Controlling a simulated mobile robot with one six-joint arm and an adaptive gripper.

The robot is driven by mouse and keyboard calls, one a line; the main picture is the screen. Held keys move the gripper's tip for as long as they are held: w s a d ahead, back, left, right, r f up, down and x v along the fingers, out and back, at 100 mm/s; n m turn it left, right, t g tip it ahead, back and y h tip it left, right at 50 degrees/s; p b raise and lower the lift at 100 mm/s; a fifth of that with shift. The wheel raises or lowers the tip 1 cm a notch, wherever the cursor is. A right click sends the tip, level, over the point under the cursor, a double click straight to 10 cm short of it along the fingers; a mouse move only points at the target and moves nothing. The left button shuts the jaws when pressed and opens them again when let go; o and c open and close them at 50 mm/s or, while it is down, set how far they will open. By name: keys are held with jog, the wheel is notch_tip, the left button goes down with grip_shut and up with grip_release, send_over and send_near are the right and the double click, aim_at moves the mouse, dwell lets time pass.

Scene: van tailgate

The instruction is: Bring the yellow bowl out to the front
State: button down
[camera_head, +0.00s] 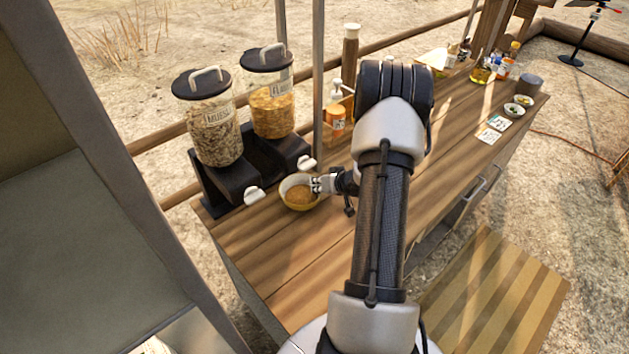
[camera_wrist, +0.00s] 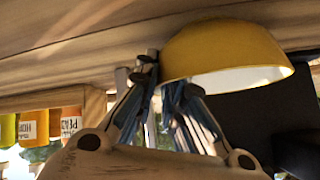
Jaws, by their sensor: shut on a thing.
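The yellow bowl (camera_head: 300,206) is at the left end of the wooden counter, just in front of the cereal dispensers, with a pale inside and brownish contents. It looks upright in the head view. My gripper (camera_head: 320,185) reaches it from the right and is shut on its right rim. In the wrist view the bowl (camera_wrist: 222,48) shows large, bottom up in the picture, with its rim between the fingers of my gripper (camera_wrist: 165,82). I cannot tell whether the bowl's base touches the counter.
The muesli dispenser (camera_head: 210,125) and flakes dispenser (camera_head: 268,98) stand behind the bowl with their spouts close to it. A metal post (camera_head: 318,75) and orange jars (camera_head: 335,122) are behind my wrist. The counter (camera_head: 310,255) in front of the bowl is clear. Small bowls and cards sit far right.

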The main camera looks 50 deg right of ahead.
jog(key=shift+s+a+p, duration=0.3)
jog(key=shift+s+p, duration=0.1)
jog(key=shift+s, duration=2.05)
jog(key=shift+s+a+p, duration=0.25)
jog(key=shift+s+p, duration=0.1)
jog(key=shift+s, duration=2.15)
jog(key=shift+s+a+p, duration=0.3)
jog(key=shift+s+p, duration=0.1)
jog(key=shift+s, duration=2.05)
jog(key=c, duration=1.6)
grip_release()
jog(key=v, duration=1.2)
